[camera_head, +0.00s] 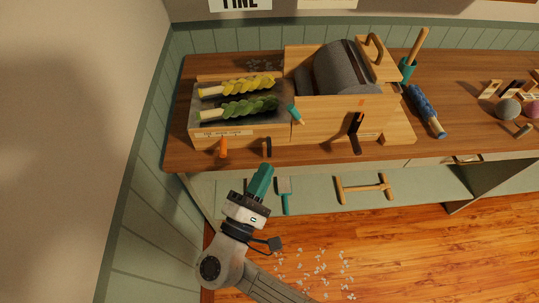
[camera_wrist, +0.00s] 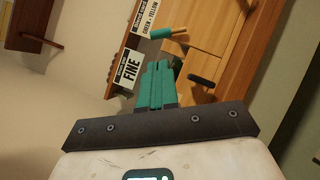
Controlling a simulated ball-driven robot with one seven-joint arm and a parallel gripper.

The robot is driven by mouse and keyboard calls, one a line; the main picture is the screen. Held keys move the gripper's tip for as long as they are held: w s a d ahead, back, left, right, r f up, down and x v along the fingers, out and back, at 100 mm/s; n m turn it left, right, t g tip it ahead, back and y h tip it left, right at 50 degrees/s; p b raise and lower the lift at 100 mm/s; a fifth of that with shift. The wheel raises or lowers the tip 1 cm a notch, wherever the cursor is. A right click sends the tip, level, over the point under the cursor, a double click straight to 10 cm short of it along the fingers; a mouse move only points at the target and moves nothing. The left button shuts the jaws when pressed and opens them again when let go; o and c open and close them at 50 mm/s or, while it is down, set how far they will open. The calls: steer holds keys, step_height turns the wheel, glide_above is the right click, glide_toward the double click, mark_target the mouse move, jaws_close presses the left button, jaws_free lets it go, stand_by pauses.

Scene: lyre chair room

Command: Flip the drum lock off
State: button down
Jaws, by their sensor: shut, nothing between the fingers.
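The grey drum (camera_head: 345,68) sits in a wooden box-like frame (camera_head: 345,112) on the bench. A black lever (camera_head: 356,130) is on the frame's front, with a small orange mark above it. An orange peg-like handle (camera_head: 223,147) and a dark one (camera_head: 267,148) stick out at the front of the tray to the left. I cannot tell which part is the drum lock. My gripper (camera_head: 262,178) is shut and empty, in front of the bench edge, below the dark handle in the picture. Its teal fingers also show in the wrist view (camera_wrist: 160,72).
The tray (camera_head: 200,128) holds a yellow and a green braid. The bench's front edge (camera_head: 310,157) is close to my gripper.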

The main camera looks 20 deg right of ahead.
mark_target(295, 115)
steer(key=p+x, duration=0.3)
steer(key=x, duration=0.9)
steer(key=shift+w+d+r, duration=0.1)
steer(key=shift+w+d, duration=0.05)
steer(key=shift+d, duration=0.05)
steer(key=shift+d+r+m+g, duration=0.2)
steer(key=shift+m+g, duration=0.1)
steer(key=shift+m, duration=0.5)
steer(key=shift+d+r+m+g, duration=0.2)
steer(key=shift+r+m+g, duration=0.1)
steer(key=shift+m+g, duration=0.4)
steer(key=m, duration=0.1)
steer(key=d+m+g+y, duration=0.1)
steer(key=shift+s+r+m+b, duration=0.3)
steer(key=shift+s+r+b, duration=0.05)
steer(key=m+y, duration=0.1)
steer(key=d+m+y, duration=0.1)
steer(key=d+m+g, duration=0.1)
steer(key=shift+s+d+r+m+y, duration=0.2)
steer(key=shift+s+r+m+y, duration=0.05)
steer(key=shift+s+m+y, duration=0.15)
